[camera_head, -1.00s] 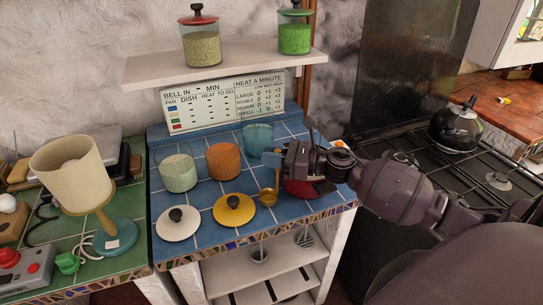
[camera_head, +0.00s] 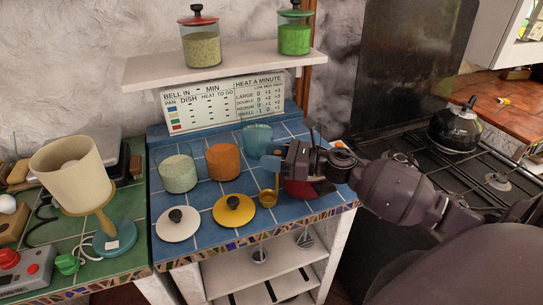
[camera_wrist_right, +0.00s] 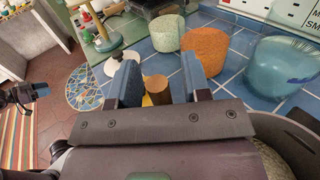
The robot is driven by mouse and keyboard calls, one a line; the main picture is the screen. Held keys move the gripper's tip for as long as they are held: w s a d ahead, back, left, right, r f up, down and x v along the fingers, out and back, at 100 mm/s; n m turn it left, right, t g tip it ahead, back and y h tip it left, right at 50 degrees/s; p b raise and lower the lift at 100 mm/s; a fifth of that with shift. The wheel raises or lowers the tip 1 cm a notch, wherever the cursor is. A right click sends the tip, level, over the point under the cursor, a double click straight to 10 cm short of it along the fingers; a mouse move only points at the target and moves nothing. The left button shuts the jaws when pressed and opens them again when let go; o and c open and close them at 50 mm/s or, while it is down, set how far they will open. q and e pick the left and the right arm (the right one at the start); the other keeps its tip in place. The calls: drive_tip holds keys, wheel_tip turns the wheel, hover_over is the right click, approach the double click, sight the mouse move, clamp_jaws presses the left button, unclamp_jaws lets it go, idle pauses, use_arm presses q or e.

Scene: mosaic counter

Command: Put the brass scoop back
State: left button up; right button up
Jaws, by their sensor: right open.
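The brass scoop (camera_head: 268,198) rests on the blue tiled counter, right of the yellow lid (camera_head: 235,210), with its handle standing up. My right gripper (camera_head: 279,160) is over the counter at the handle's upper end. In the right wrist view a brown handle end (camera_wrist_right: 156,86), apparently the scoop's, stands between the open blue fingers (camera_wrist_right: 160,80), with gaps at its sides. Jars of pale green (camera_head: 179,173), orange (camera_head: 223,162) and teal (camera_head: 257,140) stand behind. What seems to be my left gripper (camera_wrist_right: 38,90) shows small in the wrist view; its jaws are unclear.
A white lid (camera_head: 177,224) lies left of the yellow one. A red object (camera_head: 301,189) lies partly hidden under my right gripper. A lamp (camera_head: 73,175) stands on the green counter at left. A stove with a black kettle (camera_head: 455,128) is at right. A shelf (camera_head: 225,67) hangs above.

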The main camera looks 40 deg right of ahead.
drive_tip(key=b+v, duration=0.2)
drive_tip(key=v, duration=0.9)
drive_tip(key=shift+s+d, duration=0.25)
drive_tip(key=shift+d, duration=0.1)
drive_tip(key=shift+s, duration=0.1)
